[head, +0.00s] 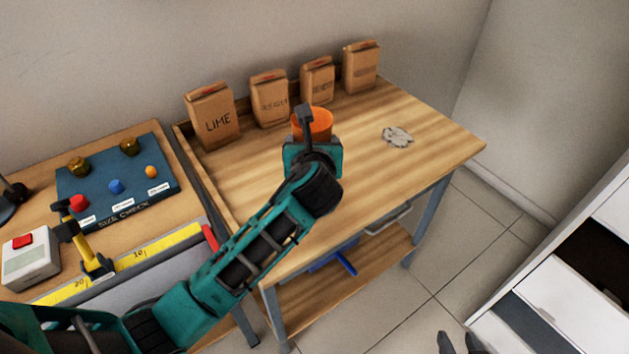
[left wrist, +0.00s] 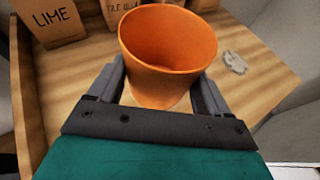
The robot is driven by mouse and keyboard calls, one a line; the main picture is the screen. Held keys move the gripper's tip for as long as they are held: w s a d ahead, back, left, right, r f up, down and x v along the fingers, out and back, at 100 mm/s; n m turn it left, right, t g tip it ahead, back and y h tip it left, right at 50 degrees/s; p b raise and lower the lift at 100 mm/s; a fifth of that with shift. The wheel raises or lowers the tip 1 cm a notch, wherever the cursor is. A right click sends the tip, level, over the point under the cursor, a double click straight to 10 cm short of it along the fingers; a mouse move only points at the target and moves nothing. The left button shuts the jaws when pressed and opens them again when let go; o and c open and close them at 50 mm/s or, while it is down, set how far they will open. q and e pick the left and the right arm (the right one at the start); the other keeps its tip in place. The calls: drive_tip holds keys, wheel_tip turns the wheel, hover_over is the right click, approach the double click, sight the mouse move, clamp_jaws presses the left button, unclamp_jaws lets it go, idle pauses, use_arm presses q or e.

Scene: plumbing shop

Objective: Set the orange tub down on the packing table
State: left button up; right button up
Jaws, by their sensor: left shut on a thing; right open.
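The orange tub (head: 318,122) is upright over the back middle part of the wooden packing table (head: 420,160). My left gripper (head: 308,128) is shut on it, and the arm partly hides the tub in the head view. In the left wrist view the tub (left wrist: 165,45) sits between the two fingers with its open top showing; it looks empty. Its base is hidden, so I cannot tell whether it touches the table top. My right gripper (head: 461,344) shows only as two spread, empty fingertips at the bottom edge, over the floor.
Several brown paper bags, one marked LIME (head: 212,118), stand along the table's back edge. A crumpled grey rag (head: 397,136) lies right of the tub. A bench with a blue size-check board (head: 105,185) adjoins on the left.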

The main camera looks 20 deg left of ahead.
use_arm(q)
wheel_tip(320, 180, down, 11)
drive_tip(key=b, duration=0.3)
drive_tip(key=shift+r, duration=0.3)
drive_tip(key=o, duration=1)
drive_tip(key=shift+s, duration=0.1)
drive_tip(key=p+v, duration=0.2)
drive_tip(key=v, duration=0.5)
drive_tip(key=shift+s+d, duration=0.1)
drive_tip(key=shift+s, duration=0.1)
